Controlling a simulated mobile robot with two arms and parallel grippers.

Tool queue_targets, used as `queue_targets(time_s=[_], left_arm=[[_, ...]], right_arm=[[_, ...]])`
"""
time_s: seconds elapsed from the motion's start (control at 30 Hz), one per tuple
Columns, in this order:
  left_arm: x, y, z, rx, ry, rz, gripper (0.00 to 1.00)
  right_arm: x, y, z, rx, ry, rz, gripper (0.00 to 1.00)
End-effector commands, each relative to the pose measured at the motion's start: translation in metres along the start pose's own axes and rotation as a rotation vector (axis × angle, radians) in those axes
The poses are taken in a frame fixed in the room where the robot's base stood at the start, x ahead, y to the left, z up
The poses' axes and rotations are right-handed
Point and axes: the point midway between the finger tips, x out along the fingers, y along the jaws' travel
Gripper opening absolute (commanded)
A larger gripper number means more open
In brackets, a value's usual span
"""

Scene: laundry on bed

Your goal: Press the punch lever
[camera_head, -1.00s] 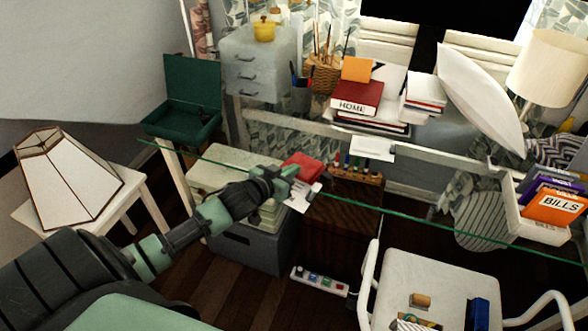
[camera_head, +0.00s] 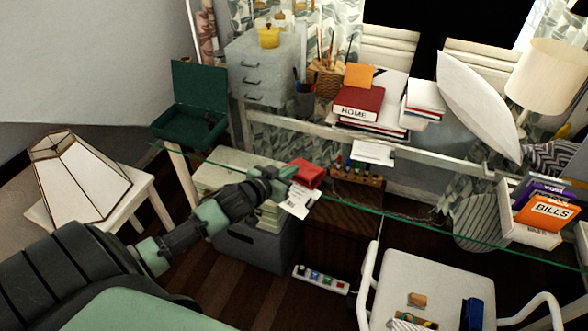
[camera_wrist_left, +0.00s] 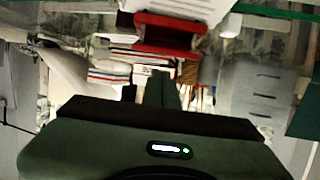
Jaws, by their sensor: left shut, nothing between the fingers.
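The red punch (camera_head: 306,172) stands on the glass desk, with a white printed paper (camera_head: 299,203) at its near side. In the left wrist view the punch (camera_wrist_left: 168,38) shows at the top, with the white paper (camera_wrist_left: 190,8) above it. My left gripper (camera_head: 285,174) is shut and empty, just left of the punch in the head view. I cannot tell whether the lever is up or down. My right gripper is not in view.
Behind the punch are books (camera_head: 358,104), a pencil cup (camera_head: 305,100) and a green case (camera_head: 190,125). A chair (camera_head: 420,280) and bills box (camera_head: 508,225) are at right.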

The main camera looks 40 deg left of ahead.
Motion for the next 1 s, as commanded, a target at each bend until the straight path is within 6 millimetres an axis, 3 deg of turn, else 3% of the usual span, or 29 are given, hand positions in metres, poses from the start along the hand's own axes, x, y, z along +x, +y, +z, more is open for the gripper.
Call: queue_targets(time_s=[0.2,0.4,1.0], left_arm=[[-0.043,0.001,0.006,0.0,0.002,0.002,0.0],[-0.068,0.0,0.005,0.0,0.004,0.001,0.0],[-0.075,0.0,0.004,0.001,0.007,0.001,0.0]], right_arm=[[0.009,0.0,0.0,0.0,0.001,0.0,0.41],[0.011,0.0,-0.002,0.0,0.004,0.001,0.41],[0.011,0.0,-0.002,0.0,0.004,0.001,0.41]])
